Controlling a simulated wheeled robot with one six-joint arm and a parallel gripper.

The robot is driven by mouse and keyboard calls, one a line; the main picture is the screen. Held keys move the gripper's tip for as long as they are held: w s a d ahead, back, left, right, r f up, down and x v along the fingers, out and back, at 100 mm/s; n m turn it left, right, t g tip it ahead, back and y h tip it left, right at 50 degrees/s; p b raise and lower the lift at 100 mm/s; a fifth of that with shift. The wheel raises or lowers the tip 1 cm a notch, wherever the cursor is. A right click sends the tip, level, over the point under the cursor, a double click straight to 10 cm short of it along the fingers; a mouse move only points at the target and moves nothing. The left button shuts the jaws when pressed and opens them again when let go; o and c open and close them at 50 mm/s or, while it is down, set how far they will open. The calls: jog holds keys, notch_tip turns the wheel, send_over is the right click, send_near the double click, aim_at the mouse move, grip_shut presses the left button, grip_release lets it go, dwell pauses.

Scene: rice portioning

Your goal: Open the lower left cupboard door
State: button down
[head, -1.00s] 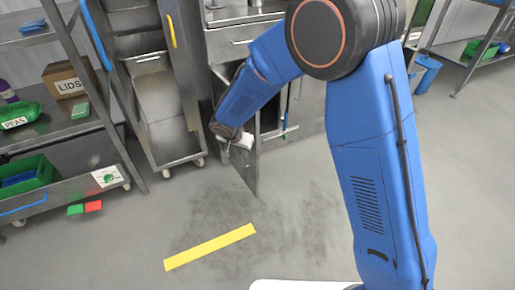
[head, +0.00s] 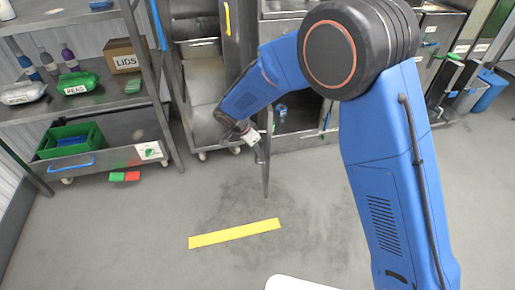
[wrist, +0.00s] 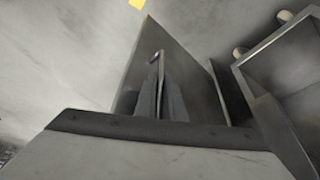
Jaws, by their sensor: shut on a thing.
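The lower left cupboard door (head: 266,172) stands swung out from the steel cabinet, seen nearly edge-on in the head view. In the wrist view it is a grey panel (wrist: 195,75) with an upright bar handle (wrist: 157,62). My gripper (head: 257,141) is at the door's left face in the head view. In the wrist view my gripper (wrist: 160,105) is shut on the handle, its fingers on either side. The dark cupboard interior (head: 302,108) shows to the right of the door, with something small and blue inside. My arm hides part of the cabinet.
A wheeled steel rack (head: 203,95) stands close left of the door. Shelves at far left hold a LIDS box (head: 125,55) and a green crate (head: 70,140). A yellow floor strip (head: 235,233) lies on clear floor in front.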

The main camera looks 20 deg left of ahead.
jog(key=shift+w+r, duration=0.1)
jog(key=shift+w, duration=0.05)
jog(key=c, duration=1.8)
grip_release()
jog(key=shift+c, duration=0.2)
jog(key=v, duration=1.7)
jog(key=shift+r, duration=0.1)
